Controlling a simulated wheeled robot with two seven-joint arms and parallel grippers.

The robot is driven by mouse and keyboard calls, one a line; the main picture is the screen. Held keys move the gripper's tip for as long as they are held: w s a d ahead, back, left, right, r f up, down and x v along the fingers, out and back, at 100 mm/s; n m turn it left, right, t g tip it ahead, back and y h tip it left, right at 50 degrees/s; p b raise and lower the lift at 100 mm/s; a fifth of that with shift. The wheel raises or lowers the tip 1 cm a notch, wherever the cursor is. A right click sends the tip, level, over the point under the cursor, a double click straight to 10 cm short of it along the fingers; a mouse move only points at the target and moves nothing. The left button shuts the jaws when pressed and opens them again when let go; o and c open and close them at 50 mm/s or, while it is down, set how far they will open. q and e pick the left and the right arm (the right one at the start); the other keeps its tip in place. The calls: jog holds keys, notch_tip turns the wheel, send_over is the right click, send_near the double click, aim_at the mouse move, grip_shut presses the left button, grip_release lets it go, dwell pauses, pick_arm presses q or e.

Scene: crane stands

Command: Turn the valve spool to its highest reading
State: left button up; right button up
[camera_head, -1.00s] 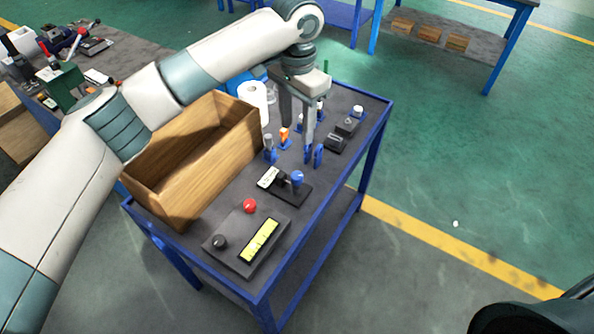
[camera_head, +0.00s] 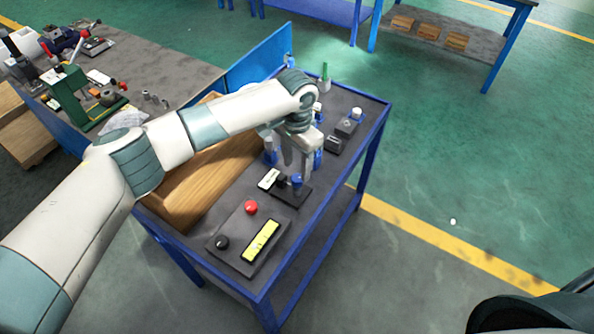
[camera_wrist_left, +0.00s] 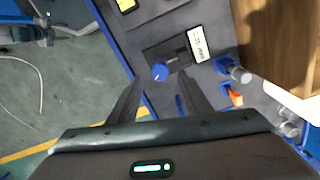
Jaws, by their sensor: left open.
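The valve spool shows as a blue knob (camera_head: 297,181) on a small black base, with a white reading label (camera_head: 269,179) at its left. The wrist view also shows the blue knob (camera_wrist_left: 160,71) and the white label (camera_wrist_left: 199,44), whose marks are too small to read. My left gripper (camera_head: 294,174) points down close over the knob and partly covers it in the head view. In the left wrist view its fingers (camera_wrist_left: 157,88) are spread, with the knob between and just beyond the tips. Contact cannot be made out.
A panel with a red button (camera_head: 251,207), a black knob (camera_head: 222,242) and a yellow display (camera_head: 261,241) lies near the bench's front. A wooden box (camera_head: 178,214) stands left, under my forearm. Blue-based parts and a black switch box (camera_head: 347,126) sit behind.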

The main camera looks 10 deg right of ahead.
aim_at(297, 177)
pick_arm(q)
jog(key=shift+f+p, duration=0.35)
jog(key=shift+f, duration=1.95)
jog(key=shift+c, duration=0.7)
jog(key=c, duration=0.9)
